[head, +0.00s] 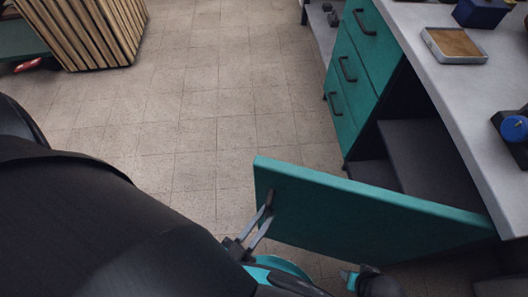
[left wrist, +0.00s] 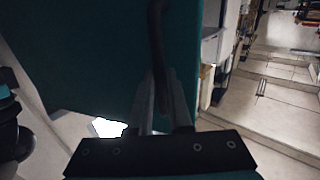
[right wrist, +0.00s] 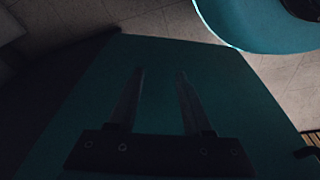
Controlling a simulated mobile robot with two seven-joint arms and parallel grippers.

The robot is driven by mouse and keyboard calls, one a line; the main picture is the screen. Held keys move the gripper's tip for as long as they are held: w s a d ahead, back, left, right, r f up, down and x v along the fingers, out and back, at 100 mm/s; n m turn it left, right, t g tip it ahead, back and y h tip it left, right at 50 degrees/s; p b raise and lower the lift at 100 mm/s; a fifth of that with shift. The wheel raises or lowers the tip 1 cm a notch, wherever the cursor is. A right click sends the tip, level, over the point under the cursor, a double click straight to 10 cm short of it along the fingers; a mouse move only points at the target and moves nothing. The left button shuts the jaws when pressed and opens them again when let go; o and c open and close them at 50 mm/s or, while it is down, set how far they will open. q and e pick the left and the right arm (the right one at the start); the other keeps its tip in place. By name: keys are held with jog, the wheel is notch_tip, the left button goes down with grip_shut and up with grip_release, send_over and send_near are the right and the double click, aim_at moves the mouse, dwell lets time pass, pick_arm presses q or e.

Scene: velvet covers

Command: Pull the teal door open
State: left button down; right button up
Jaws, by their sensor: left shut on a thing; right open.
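The teal door (head: 350,215) stands swung out from the cabinet under the grey counter, with the dark inside showing behind it. My left gripper (head: 267,208) is shut on the door's dark bar handle near its free edge. In the left wrist view the handle (left wrist: 156,35) runs down between the fingers of the left gripper (left wrist: 163,85), against the dark teal door face (left wrist: 90,60). My right gripper (right wrist: 158,72) is open and empty in the right wrist view, with a broad teal surface beyond its fingers. I cannot tell how far away that surface is.
The cabinet has teal drawers (head: 352,75) with dark handles beside the opening (head: 410,155). The counter (head: 455,80) holds a shallow tray (head: 430,34), a dark blue box (head: 483,12) and a blue-knobbed device (head: 514,128). The tiled floor (head: 210,110) left of the door is clear. A slatted wooden crate (head: 85,30) stands far left.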

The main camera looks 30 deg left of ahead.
pick_arm(q)
jog(key=shift+d, duration=0.2)
jog(key=c, duration=0.8)
grip_release()
jog(key=shift+c, duration=0.2)
jog(key=s+a, duration=0.2)
jog(key=s, duration=1.3)
jog(key=shift+a, duration=0.15)
pick_arm(e)
jog(key=shift+f, duration=0.2)
